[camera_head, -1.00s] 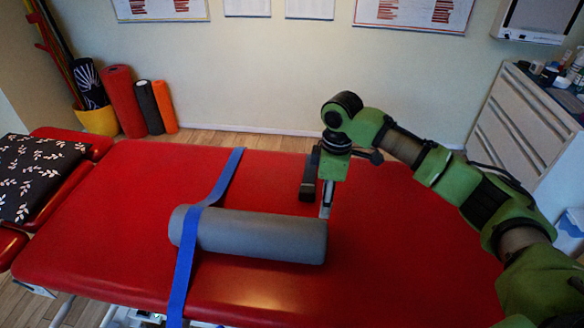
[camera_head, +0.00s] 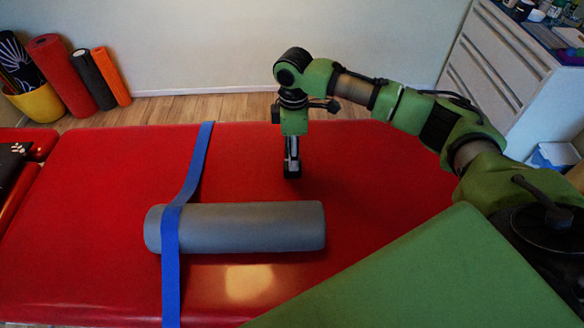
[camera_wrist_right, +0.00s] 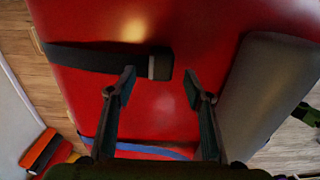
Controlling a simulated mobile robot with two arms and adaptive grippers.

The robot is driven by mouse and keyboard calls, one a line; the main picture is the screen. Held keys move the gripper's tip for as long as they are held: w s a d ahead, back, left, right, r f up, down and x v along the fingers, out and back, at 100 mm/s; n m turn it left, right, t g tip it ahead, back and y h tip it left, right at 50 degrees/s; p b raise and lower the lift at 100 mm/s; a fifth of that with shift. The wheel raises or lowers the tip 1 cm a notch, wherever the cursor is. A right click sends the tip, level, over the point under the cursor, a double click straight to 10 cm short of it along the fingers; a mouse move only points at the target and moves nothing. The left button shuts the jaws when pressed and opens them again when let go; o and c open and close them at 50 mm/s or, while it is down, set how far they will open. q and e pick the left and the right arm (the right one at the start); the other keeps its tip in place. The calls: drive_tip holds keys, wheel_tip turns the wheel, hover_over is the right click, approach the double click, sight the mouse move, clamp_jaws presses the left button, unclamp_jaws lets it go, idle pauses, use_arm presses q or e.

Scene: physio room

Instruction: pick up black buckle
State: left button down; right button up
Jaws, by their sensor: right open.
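The black buckle (camera_wrist_right: 160,66) shows in the right wrist view as the dark end piece, with a grey part, of a black strap (camera_wrist_right: 95,58) lying flat on the red treatment table (camera_wrist_right: 80,110). My right gripper (camera_wrist_right: 160,84) is open and empty, its two fingertips apart on either side of the buckle end in that picture. In the head view my right gripper (camera_head: 291,172) points down at the table behind the grey roller (camera_head: 255,228); the strap and buckle are hidden there behind my gripper and arm. My left gripper is not in view.
A blue strap (camera_head: 170,260) crosses the roller and the table. The grey roller also shows close on the right in the wrist view (camera_wrist_right: 268,90). Foam rollers (camera_head: 65,75) stand by the wall. A white drawer cabinet (camera_head: 500,60) stands at the right.

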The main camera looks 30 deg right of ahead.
sight(287, 175)
wheel_tip(287, 175, down, 6)
drive_tip(key=shift+a+f+p, duration=0.15)
drive_tip(key=shift+f+p, duration=0.1)
drive_tip(key=shift+p, duration=0.05)
drive_tip(key=shift+s, duration=0.1)
drive_tip(key=c, duration=1.2)
